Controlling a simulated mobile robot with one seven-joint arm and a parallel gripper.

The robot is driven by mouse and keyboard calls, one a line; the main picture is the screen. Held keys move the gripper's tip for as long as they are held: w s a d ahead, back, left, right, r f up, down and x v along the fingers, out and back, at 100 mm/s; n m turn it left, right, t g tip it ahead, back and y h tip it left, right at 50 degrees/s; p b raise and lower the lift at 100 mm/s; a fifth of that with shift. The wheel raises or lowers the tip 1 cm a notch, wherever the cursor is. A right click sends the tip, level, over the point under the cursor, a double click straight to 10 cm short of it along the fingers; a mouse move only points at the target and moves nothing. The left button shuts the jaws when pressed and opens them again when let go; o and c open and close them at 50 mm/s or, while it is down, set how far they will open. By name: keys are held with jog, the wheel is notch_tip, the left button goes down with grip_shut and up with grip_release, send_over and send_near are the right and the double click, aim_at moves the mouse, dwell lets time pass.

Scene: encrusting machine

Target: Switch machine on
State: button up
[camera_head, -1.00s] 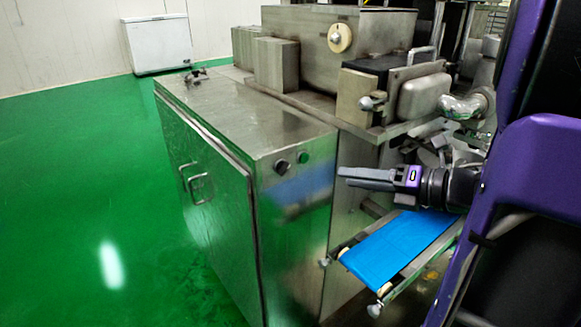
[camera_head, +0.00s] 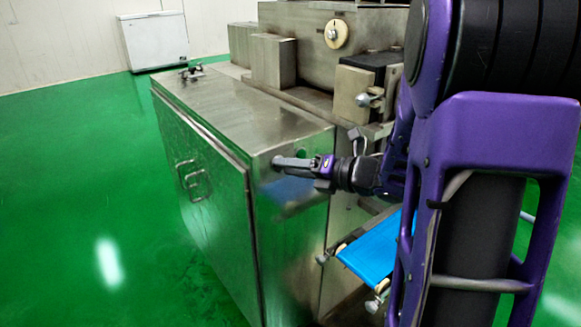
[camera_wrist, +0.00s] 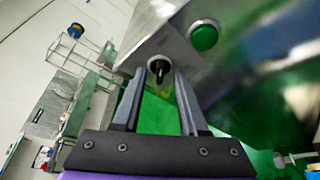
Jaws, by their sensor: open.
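The steel machine cabinet (camera_head: 220,105) fills the middle of the head view. In the wrist view its panel carries a black rotary knob (camera_wrist: 158,67) and a round green button (camera_wrist: 204,36) with a metal ring. My gripper (camera_head: 274,163) is at this panel in the head view, its fingers covering the knob there. In the wrist view my gripper (camera_wrist: 158,78) is open, with one finger on each side of the knob. The knob appears between the fingertips. I cannot tell whether either finger touches it.
A blue conveyor belt (camera_head: 372,250) sits below my arm. The steel hopper housing (camera_head: 300,40) rises behind the cabinet. A white chest freezer (camera_head: 154,42) stands by the far wall. The green floor (camera_head: 70,170) at the left is clear.

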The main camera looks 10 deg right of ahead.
jog(key=shift+c, duration=0.3)
grip_shut()
jog(key=shift+f, duration=0.1)
jog(key=shift+f+m+t+y+b, duration=0.15)
jog(key=shift+m+t+y+b, duration=0.6)
jog(key=shift+m, duration=2.2)
jog(key=shift+f+m+t+y+b, duration=0.25)
jog(key=shift+m+t+b, duration=0.85)
jog(key=shift+m, duration=1.8)
jog(key=shift+f+m+t+y+b, duration=0.1)
jog(key=shift+m+t+y+b, duration=0.65)
jog(key=shift+m, duration=2.2)
